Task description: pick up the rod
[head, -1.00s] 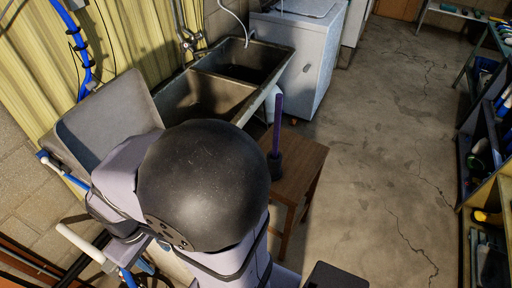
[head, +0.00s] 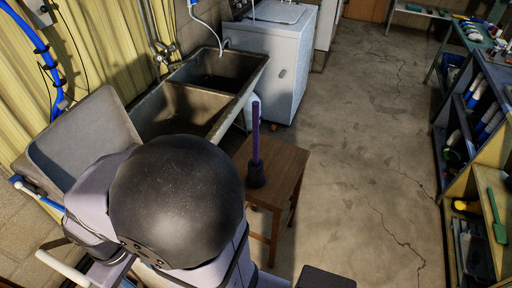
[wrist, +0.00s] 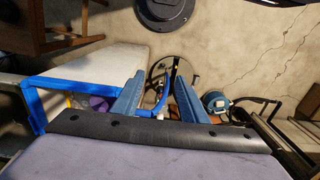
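The rod (head: 255,136) is purple and slim. In the head view it stands upright in a dark cup-like base (head: 256,175) on a small wooden stool (head: 284,166), to the right of my arm's big black joint. I do not make out the rod in the wrist view. My gripper (wrist: 158,78) shows in the wrist view as two blue fingers spread apart with nothing held between them. In the head view my gripper is not seen, so its distance from the rod cannot be told.
A double sink (head: 180,107) stands behind the stool, with a white washer (head: 268,60) beyond. Shelves (head: 463,170) with bottles and tools line the right. The concrete floor (head: 352,150) between is clear. In the wrist view a dark round object (wrist: 165,10) lies on the floor.

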